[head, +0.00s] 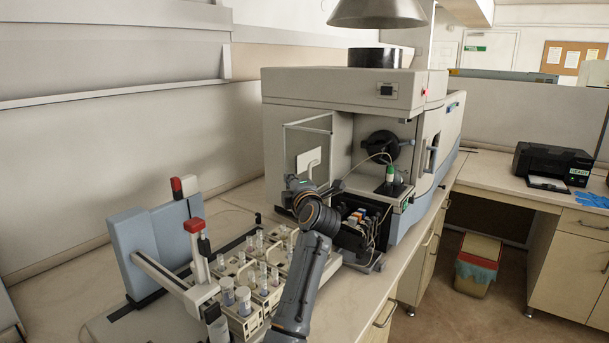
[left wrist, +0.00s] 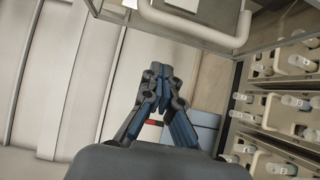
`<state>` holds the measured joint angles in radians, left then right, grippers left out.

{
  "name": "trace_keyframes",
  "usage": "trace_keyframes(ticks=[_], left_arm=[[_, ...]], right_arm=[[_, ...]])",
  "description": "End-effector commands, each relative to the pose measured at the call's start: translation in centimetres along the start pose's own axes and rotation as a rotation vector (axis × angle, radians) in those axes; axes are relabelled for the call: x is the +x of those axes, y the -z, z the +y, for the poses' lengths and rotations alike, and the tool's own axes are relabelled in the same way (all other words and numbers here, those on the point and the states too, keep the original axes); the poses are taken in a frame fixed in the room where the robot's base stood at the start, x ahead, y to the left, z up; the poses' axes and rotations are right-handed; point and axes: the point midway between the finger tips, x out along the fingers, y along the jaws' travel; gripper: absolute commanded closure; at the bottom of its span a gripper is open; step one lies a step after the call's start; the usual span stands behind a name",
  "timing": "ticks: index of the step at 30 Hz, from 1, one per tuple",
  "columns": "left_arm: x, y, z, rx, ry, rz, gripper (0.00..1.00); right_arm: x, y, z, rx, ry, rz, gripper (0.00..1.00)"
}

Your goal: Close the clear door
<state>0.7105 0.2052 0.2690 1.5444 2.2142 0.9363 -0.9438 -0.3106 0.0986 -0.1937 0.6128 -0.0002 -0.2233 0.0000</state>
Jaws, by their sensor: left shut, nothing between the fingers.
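The clear door (head: 307,124) is a see-through panel in a thin frame. It stands open, swung out to the left of the spectrometer's (head: 345,88) compartment. Its pale handle (head: 309,160) faces outward. In the left wrist view the handle (left wrist: 195,32) crosses the top, with part of the clear door (left wrist: 265,46) beside it. My left gripper (left wrist: 158,72) is shut and empty, below and left of the handle in that view, seemingly apart from it. In the head view my left arm reaches to just below the door, and its wrist hides the fingertips. My right gripper is not seen.
An autosampler with racks of vials (head: 243,300) stands left of my arm, its upright blue-grey column (head: 143,245) farther left. Tubing and a small pump block (head: 362,222) sit below the compartment. A printer (head: 553,163) is on the right bench.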

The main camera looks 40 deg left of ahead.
Motion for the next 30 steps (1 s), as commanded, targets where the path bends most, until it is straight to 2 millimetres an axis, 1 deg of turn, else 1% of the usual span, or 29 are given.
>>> trace_keyframes(ticks=[1,3,7,9,13,18,25,28,30], left_arm=[[1.1,0.1,0.3,0.002,0.002,0.003,1.00],[0.5,-1.4,0.2,0.000,0.003,-0.004,1.00],[-0.1,-2.8,0.1,0.001,0.002,-0.001,1.00],[-0.3,-3.3,0.1,-0.001,0.002,-0.001,1.00],[-0.5,-3.8,0.0,-0.001,0.000,0.000,1.00],[-0.5,-3.8,-0.1,-0.001,0.000,0.000,1.00],[-0.6,-4.0,-0.1,-0.001,0.000,-0.001,1.00],[-1.0,-4.5,-0.1,-0.001,0.001,-0.002,1.00],[-1.4,-5.3,0.0,-0.001,0.001,-0.003,1.00]], right_arm=[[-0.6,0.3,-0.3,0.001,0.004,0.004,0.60],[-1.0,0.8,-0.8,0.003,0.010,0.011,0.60],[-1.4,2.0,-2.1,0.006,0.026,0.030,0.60],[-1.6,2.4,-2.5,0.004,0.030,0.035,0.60],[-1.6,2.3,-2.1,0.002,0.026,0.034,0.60],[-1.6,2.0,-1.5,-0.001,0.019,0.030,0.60],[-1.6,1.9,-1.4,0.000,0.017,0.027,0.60],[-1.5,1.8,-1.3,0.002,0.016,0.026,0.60],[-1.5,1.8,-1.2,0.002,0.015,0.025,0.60]])
